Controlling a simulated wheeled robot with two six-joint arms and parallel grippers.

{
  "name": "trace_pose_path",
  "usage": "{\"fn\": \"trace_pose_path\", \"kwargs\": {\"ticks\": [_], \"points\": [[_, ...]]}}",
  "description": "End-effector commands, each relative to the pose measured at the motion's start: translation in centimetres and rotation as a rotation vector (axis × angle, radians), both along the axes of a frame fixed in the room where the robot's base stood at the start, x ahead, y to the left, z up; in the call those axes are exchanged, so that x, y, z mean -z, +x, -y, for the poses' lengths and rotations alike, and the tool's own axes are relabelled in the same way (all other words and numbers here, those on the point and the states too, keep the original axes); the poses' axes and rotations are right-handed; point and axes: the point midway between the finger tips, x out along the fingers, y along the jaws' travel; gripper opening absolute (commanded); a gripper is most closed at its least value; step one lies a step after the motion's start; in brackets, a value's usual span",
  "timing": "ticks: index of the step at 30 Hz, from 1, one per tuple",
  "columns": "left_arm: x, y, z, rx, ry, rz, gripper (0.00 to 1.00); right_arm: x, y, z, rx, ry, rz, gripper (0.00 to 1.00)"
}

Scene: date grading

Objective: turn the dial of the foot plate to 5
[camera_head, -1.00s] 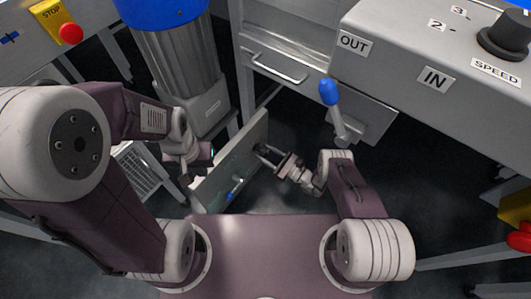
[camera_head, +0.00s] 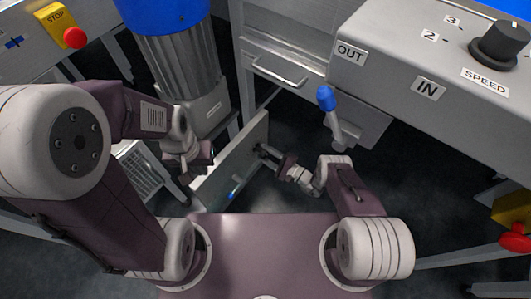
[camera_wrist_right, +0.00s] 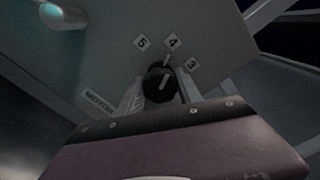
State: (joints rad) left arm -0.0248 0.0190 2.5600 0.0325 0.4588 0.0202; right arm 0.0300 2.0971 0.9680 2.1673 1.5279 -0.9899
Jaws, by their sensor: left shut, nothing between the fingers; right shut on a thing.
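The foot plate (camera_head: 240,158) is a grey upright panel low between my arms. It fills much of the right wrist view (camera_wrist_right: 105,55). Its black dial (camera_wrist_right: 160,85) has a white pointer line that points up, roughly at the 4 label (camera_wrist_right: 172,43). The 5 label (camera_wrist_right: 142,42) is to the left of 4, and the 3 label (camera_wrist_right: 191,64) is to the right. My right gripper (camera_head: 261,151) is shut on the dial, with a finger on either side. My left gripper (camera_head: 187,178) is shut and empty, near the plate's left end.
A blue-topped metal cylinder (camera_head: 180,60) stands behind the plate. A grey machine with a SPEED knob (camera_head: 500,44) and a blue-tipped lever (camera_head: 326,98) is at the right. A drawer (camera_head: 285,75) is behind. Red stop buttons (camera_head: 75,38) sit at both sides.

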Motion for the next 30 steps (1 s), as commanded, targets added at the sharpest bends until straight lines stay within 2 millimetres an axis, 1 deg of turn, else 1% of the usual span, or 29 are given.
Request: {"fn": "trace_pose_path", "kwargs": {"ticks": [18, 24, 30], "points": [[-1.3, 0.0, 0.0, 0.0, 0.0, 0.0, 0.0, 0.1, -0.1, 0.0, 0.001, -0.336, 0.459, 0.01], [-1.6, 0.0, 0.0, 0.0, 0.0, 0.0, 0.0, 0.1, 0.0, 0.0, 0.001, -0.422, 0.579, 0.01], [-1.8, 0.0, 0.0, 0.0, 0.0, 0.0, 0.0, 0.1, -0.1, 0.0, 0.001, -0.483, 0.663, 0.01]]}}
